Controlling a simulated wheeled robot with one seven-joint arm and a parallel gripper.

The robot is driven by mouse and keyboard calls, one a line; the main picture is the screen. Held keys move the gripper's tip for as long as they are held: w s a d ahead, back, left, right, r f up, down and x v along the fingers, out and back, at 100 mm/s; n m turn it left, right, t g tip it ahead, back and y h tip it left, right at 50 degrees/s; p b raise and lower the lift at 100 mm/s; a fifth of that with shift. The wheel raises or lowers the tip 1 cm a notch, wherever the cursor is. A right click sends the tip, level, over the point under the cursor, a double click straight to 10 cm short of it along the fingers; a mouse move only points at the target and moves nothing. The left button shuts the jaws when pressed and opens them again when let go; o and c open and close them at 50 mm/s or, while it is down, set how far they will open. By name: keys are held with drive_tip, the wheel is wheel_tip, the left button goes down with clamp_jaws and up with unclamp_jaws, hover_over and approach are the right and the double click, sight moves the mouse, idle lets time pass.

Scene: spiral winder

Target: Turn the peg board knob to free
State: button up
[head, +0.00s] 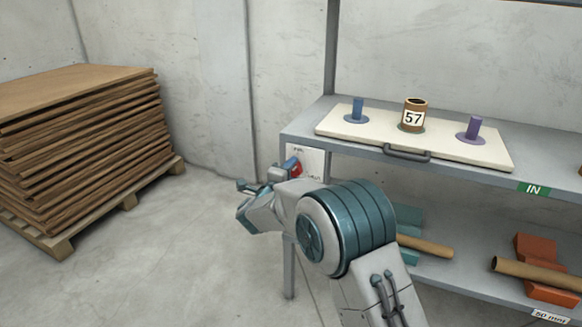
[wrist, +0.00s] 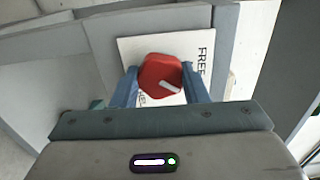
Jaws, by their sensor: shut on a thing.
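The red knob (wrist: 160,76) is mounted on a white label plate (wrist: 195,45) on the shelf's edge, and carries a white pointer line. The plate reads "FREE" along its right side; other lettering is mostly hidden. The pointer line slants and lies toward the lower right of the knob in the wrist view. My gripper (wrist: 160,90) is shut on the knob, one finger on each side. In the head view, the knob (head: 292,166) shows partly behind my gripper (head: 275,177). The peg board (head: 465,147) lies on the shelf with a blue peg, a purple peg and a tube marked 57.
The grey shelf (head: 550,180) bears the board and a green "IN" label (head: 533,188). A grey handle (head: 407,155) sits at the board's front. Cardboard tubes (head: 530,272) lie on the lower shelf. A stack of brown sheets (head: 85,155) stands on a pallet at left. The floor between is clear.

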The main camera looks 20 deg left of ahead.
drive_tip(key=shift+n+p, duration=2.15)
drive_tip(key=shift+n, duration=1.45)
drive_tip(key=shift+f, duration=0.1)
drive_tip(key=o, duration=1)
drive_tip(key=shift+c, duration=0.2)
drive_tip(key=s+a+p, duration=0.1)
drive_tip(key=s+p, duration=0.1)
drive_tip(key=s, duration=1.2)
drive_tip(key=shift+w+a, duration=0.1)
